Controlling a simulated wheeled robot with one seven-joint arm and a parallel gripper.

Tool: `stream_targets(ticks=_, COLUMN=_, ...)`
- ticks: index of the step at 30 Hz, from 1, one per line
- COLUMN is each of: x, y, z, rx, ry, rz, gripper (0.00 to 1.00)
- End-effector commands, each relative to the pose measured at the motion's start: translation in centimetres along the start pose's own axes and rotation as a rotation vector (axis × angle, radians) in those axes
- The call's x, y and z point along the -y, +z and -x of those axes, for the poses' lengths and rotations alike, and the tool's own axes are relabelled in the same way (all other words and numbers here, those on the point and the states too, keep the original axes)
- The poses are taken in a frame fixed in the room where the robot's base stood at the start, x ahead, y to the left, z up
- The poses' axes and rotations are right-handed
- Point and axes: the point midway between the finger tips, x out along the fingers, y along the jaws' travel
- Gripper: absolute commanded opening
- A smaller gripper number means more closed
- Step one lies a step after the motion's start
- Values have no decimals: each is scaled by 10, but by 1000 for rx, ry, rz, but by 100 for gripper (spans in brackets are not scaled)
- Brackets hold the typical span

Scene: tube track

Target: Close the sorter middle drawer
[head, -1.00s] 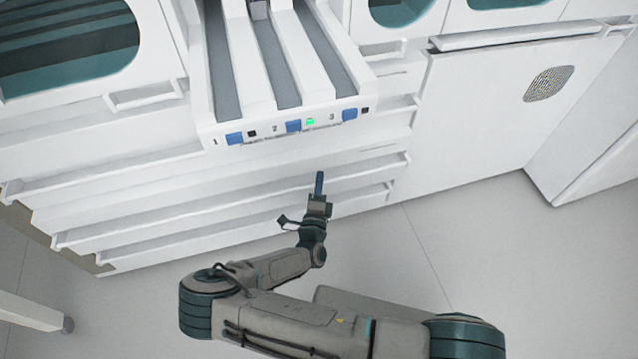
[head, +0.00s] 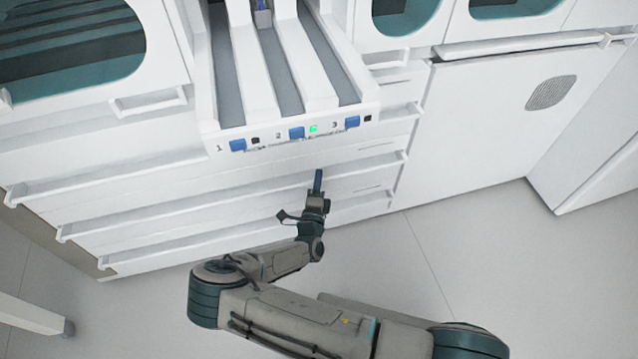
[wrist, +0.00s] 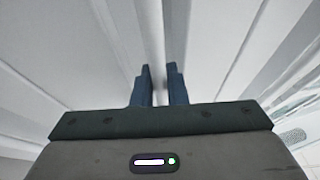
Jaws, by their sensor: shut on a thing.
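The sorter is a white cabinet front with three long stacked drawers, each with a protruding handle rail. The middle drawer (head: 190,206) runs across the head view and looks about flush with the cabinet front. My gripper (head: 318,181) is at the right part of its rail, with blue fingers pointing at the cabinet. In the wrist view the two fingers (wrist: 158,72) stand on either side of a thin white edge, closed on the middle drawer's rail. The exact contact is small and hard to see.
The upper drawer (head: 110,176) and the lower drawer (head: 220,235) lie above and below. A three-lane track (head: 290,132) with blue tabs and a green light juts out above my gripper. A white panel with a round grille (head: 550,92) stands right. Grey floor (head: 450,270) is free.

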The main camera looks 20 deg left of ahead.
Motion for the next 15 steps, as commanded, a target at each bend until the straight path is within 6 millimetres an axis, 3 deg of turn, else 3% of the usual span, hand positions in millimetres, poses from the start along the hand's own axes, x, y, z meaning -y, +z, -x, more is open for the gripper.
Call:
stream_targets(ticks=6, x=1, y=5, z=-4, rx=9, ry=-2, rz=-5, gripper=0)
stream_targets(ticks=7, x=1, y=5, z=-4, rx=9, ry=-2, rz=-5, gripper=15)
stream_targets(ticks=8, x=1, y=6, z=-4, rx=10, ry=-2, rz=-5, gripper=22)
stream_targets(ticks=15, x=1, y=4, z=-3, rx=7, ry=-2, rz=-4, gripper=22)
